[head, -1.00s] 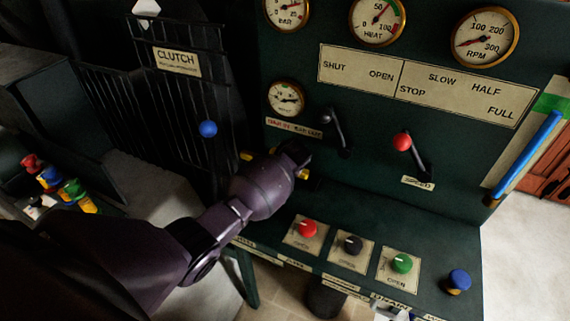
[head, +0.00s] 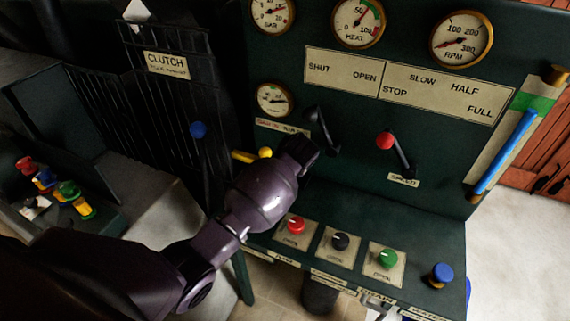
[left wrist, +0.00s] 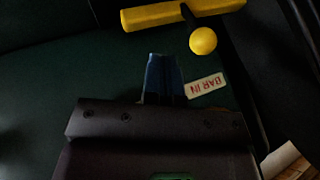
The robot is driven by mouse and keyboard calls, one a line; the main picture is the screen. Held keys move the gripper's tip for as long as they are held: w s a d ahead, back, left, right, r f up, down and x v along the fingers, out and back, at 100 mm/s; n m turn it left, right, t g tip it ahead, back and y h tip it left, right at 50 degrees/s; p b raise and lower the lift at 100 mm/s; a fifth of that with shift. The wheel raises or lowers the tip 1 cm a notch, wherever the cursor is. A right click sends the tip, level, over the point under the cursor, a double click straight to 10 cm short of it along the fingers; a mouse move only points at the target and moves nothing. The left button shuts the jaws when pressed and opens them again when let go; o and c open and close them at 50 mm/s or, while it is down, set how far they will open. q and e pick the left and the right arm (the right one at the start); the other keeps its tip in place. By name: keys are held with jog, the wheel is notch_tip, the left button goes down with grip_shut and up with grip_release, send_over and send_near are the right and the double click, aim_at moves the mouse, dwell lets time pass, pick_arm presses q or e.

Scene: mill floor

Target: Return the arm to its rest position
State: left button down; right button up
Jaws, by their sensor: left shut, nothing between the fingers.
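My left arm comes in from the lower left in the head view and ends in front of the dark green control panel (head: 350,195). Its fingers are hidden there behind my wrist. In the left wrist view my left gripper (left wrist: 163,76) shows blue fingers pressed together, with nothing between them. A yellow ball knob (left wrist: 203,41) and a yellow bar (left wrist: 170,15) lie beyond the fingertips, apart from them. The yellow ball knob also shows in the head view (head: 265,152), left of my wrist. A "BAR IN" label (left wrist: 204,86) is just right of the fingers. My right gripper is not in view.
A black lever (head: 325,130) and a red-knobbed speed lever (head: 385,141) stand on the panel. Red (head: 296,225), black (head: 341,241) and green (head: 387,258) knobs sit on the ledge below. The blue-knobbed clutch lever (head: 199,130) is at left. Open floor shows at right.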

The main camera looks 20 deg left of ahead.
pick_arm(q)
jog(key=shift+s+d+r, duration=0.2)
jog(key=shift+d+r, duration=0.05)
jog(key=shift+r, duration=0.1)
dwell(0.3)
jog(key=s+a+f+h, duration=0.15)
jog(key=s+f, duration=0.25)
jog(key=s, duration=0.6)
jog(key=s+a+r+n+g+h, duration=0.1)
jog(key=s+a+r, duration=0.1)
jog(key=s, duration=1.3)
jog(key=s+a+r+g+h, duration=0.1)
jog(key=s+r, duration=0.1)
jog(key=s, duration=1.2)
jog(key=w+f+t, duration=0.7)
jog(key=f, duration=0.4)
jog(key=shift+f+m+t+h+b, duration=0.2)
jog(key=shift+m+t+h+b, duration=0.1)
jog(key=shift+m+h, duration=0.15)
jog(key=shift+a, duration=0.1)
